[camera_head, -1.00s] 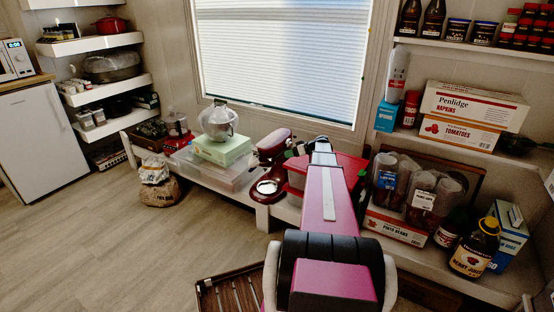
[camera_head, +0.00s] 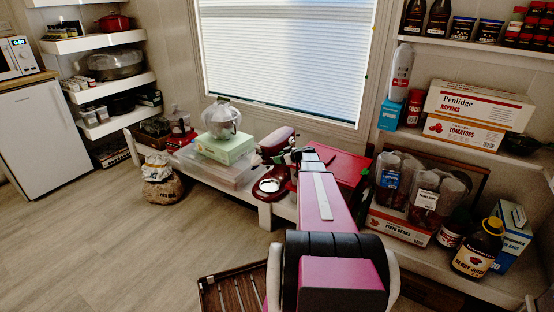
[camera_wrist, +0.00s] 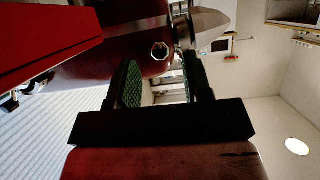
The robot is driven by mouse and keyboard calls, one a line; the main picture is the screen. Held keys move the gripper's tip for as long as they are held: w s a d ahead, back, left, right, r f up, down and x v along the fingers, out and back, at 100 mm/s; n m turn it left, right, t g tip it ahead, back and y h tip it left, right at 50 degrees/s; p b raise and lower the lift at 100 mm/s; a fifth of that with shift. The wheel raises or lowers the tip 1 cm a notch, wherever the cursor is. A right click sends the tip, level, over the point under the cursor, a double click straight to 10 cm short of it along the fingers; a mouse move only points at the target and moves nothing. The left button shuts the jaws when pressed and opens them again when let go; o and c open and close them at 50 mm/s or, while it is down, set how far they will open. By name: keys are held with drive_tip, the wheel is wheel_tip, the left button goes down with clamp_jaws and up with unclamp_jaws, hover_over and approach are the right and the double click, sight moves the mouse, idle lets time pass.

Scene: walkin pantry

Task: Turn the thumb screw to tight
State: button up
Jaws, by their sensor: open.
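The dark red stand mixer (camera_head: 276,141) stands on the low bench below the window, partly hidden by my arm. In the wrist view its glossy red body (camera_wrist: 115,62) is close in front of my gripper (camera_wrist: 162,84). A small silver faceted piece, seemingly the thumb screw (camera_wrist: 160,50), shows on the red body, just beyond the gap between my fingertips. My gripper is open, with its green-padded fingers apart and nothing visible between them. Whether a finger touches the mixer I cannot tell. In the head view my gripper (camera_head: 302,157) is right beside the mixer.
A red-lidded box (camera_head: 345,166) is close to the right of my gripper. Clear canisters (camera_head: 423,190) and bottles crowd the right shelf. The floor at left is mostly clear.

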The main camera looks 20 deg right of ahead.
drive_tip(key=shift+x, duration=0.95)
clamp_jaws()
drive_tip(key=shift+w+d+m+g+y, duration=0.15)
drive_tip(key=shift+m+g+y, duration=0.6)
drive_tip(key=shift+m, duration=0.85)
